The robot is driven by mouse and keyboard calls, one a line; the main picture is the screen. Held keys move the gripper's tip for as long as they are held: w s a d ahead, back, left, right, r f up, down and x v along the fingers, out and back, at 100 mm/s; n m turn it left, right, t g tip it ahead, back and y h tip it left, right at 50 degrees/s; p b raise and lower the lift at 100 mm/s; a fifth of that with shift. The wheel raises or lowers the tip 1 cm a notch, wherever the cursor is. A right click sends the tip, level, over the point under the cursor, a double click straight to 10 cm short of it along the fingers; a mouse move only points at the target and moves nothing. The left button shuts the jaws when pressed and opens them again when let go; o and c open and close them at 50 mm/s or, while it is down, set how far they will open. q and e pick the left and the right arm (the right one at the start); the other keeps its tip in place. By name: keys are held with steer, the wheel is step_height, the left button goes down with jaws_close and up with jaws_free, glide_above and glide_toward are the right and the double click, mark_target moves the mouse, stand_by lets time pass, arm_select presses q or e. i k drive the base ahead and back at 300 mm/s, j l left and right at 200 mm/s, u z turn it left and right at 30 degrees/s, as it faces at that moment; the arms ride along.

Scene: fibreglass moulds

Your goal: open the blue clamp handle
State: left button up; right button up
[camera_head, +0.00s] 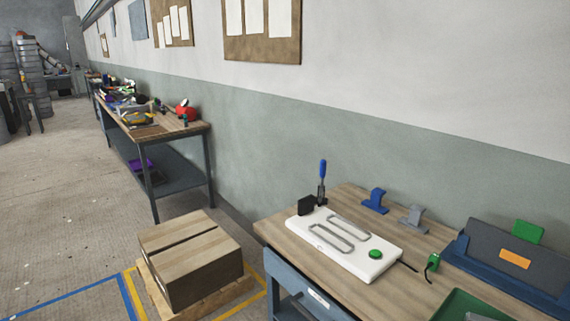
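The blue clamp handle (322,169) stands upright above a dark metal clamp (320,195) at the back left of a white fixture plate (358,258). The plate lies on the wooden workbench (285,232) and has two grey oblong loops and a green button (375,254) on it. A black block (306,205) sits beside the clamp on its left. Neither of my grippers shows in the head view.
A blue stand (375,201) and a grey stand (413,219) are behind the plate. A green plug-like piece (432,262), a dark blue bin (510,262) and a green tray (470,306) are to the right. A cardboard box (190,255) on a pallet stands left of the bench.

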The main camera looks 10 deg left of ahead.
mark_target(322, 163)
steer(key=i+j+u, duration=0.6)
steer(key=u, duration=0.15)
steer(key=i+j+u, duration=0.15)
steer(key=i+u, duration=0.25)
steer(key=i+j+z, duration=0.15)
steer(key=i, duration=0.25)
steer(key=i+z, duration=0.15)
steer(key=i, duration=0.25)
steer(key=i+z, duration=0.15)
steer(key=z, duration=0.25)
steer(key=i+j+z, duration=0.1)
steer(key=z, duration=0.3)
steer(key=i+j+z, duration=0.15)
steer(key=z, duration=0.25)
steer(key=i+j+z, duration=0.15)
steer(key=z, duration=0.25)
